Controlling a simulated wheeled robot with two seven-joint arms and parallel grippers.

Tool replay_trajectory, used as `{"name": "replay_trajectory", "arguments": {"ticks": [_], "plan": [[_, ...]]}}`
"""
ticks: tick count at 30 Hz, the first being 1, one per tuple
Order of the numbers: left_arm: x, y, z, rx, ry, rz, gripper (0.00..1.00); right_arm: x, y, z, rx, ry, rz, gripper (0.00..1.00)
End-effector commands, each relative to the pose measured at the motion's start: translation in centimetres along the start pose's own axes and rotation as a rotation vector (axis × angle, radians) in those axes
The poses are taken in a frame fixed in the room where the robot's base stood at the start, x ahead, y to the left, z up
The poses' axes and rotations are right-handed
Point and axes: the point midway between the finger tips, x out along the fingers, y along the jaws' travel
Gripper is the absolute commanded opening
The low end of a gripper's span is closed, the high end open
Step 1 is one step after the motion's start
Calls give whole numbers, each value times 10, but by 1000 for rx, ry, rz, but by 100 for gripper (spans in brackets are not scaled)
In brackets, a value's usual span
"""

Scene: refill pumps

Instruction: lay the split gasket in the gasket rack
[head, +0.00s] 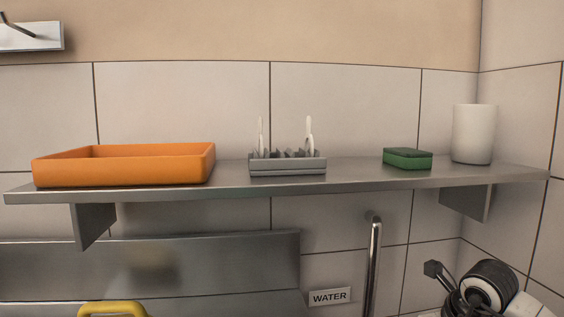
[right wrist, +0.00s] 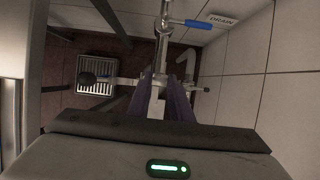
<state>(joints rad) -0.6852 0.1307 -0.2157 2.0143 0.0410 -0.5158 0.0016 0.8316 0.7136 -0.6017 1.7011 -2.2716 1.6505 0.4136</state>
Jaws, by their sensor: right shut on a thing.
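The grey slotted rack (head: 287,169) stands on the shelf, near the middle of the head view. Two thin white pieces stand upright in it, one towards the left end (head: 260,132) and one towards the right (head: 309,132). The slots between them hold no other tall piece. My right gripper (right wrist: 165,85) shows in the right wrist view, its dark fingers close together around something narrow and pale, too small and dim to identify. I cannot pick out the split gasket for sure in either view. My left gripper is not in view.
The steel shelf (head: 360,177) also carries an orange tray (head: 125,170), a green sponge (head: 407,159) and a white cup (head: 474,134). A WATER label (head: 330,296) is below.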

Motion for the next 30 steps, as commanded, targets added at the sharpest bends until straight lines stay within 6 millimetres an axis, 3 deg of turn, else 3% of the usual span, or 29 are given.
{"name": "replay_trajectory", "arguments": {"ticks": [8, 30], "plan": [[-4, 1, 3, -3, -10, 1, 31, -5, 12, -6, -154, 0, 64, 0], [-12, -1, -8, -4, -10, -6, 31, -49, 82, -67, -1449, 0, 601, 0]]}}
